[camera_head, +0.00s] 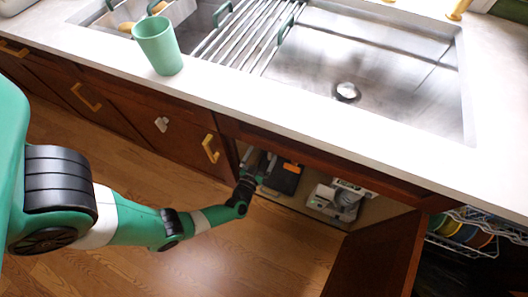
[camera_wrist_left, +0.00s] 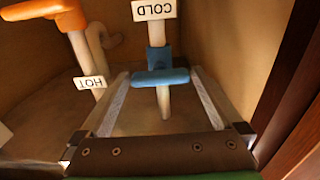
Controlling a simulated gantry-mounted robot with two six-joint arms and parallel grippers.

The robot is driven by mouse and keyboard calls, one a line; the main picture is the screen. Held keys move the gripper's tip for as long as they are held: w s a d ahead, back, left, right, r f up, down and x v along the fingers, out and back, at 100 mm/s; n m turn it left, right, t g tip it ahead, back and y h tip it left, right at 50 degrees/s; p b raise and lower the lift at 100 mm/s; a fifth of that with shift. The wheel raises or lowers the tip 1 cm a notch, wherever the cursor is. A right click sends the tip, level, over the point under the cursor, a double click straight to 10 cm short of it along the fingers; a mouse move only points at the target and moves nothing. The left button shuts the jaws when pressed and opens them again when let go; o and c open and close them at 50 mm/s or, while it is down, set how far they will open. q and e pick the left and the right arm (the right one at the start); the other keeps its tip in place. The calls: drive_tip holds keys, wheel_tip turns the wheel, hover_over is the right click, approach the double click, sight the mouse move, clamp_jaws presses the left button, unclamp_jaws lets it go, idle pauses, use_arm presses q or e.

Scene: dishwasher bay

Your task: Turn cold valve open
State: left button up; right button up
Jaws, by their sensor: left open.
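In the left wrist view, the cold valve (camera_wrist_left: 161,77) has a blue handle set crosswise on a pale upright pipe. A white COLD tag (camera_wrist_left: 154,10), upside down in the picture, is above it. My left gripper (camera_wrist_left: 159,74) is open, with one finger on each side of the blue handle. I cannot tell whether the fingers touch it. In the head view, my left gripper (camera_head: 256,164) reaches into the open cabinet below the sink, where the valve is hidden from that camera. My right gripper is not in view.
An orange-handled valve (camera_wrist_left: 45,9) with a HOT tag (camera_wrist_left: 90,82) stands left of the cold pipe. The cabinet door (camera_head: 378,260) hangs open on the right. Inside are a dark box (camera_head: 283,177) and a pale object (camera_head: 335,203). A green cup (camera_head: 158,46) stands on the counter.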

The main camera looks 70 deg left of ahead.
use_arm(q)
drive_tip(key=c, duration=1.1)
drive_tip(key=shift+o, duration=0.2)
drive_tip(key=shift+n, duration=9)
